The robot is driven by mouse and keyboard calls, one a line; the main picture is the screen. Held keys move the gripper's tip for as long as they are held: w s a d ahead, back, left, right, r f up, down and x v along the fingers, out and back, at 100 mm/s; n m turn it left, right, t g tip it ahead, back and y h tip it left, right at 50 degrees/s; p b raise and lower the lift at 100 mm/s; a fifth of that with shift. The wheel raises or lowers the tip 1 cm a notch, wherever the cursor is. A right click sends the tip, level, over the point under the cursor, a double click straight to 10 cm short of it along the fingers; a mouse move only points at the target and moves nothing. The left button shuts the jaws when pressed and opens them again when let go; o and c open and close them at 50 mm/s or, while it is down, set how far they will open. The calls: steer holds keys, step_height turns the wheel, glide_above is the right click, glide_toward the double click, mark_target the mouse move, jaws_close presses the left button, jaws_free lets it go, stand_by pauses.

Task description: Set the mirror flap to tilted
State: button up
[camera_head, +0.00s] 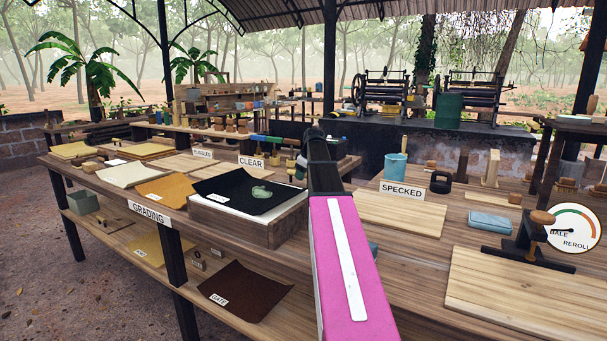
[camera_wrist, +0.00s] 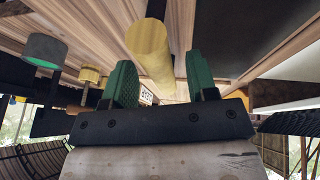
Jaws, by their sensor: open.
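My gripper (camera_wrist: 160,84) is open, with its two green fingers apart in the wrist view. A yellow rod-like piece (camera_wrist: 150,50) appears between the fingers, with gaps visible on both sides; I cannot tell how far beyond the fingertips it lies. In the head view my pink and dark arm reaches over the bench, and the gripper itself cannot be made out clearly behind it. I cannot identify the mirror flap for certain in either view. A wooden box (camera_head: 242,229) with a white top carries a black sheet (camera_head: 238,187) and stands left of my arm.
A CLEAR sign (camera_head: 250,162) and small knobbed tools stand behind the box. A SPECKED sign (camera_head: 402,191), a blue cup (camera_head: 395,167) and a knobbed press-like stand (camera_head: 517,248) with a dial (camera_head: 573,229) are on the right. Bare boards (camera_head: 400,212) lie between.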

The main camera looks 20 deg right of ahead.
jaws_close()
steer(key=shift+r, duration=0.1)
steer(key=shift+s+a+r+t+h, duration=0.4)
steer(key=shift+r+h, duration=0.1)
steer(key=shift+r, duration=0.1)
steer(key=s+a+r+n+t+h, duration=0.1)
steer(key=s+a+r+t+h, duration=0.3)
steer(key=s+a+r, duration=0.1)
steer(key=shift+a+r+n+h, duration=0.3)
steer(key=shift+a+r+n, duration=0.15)
steer(key=shift+a, duration=0.4)
steer(key=shift+s, duration=0.15)
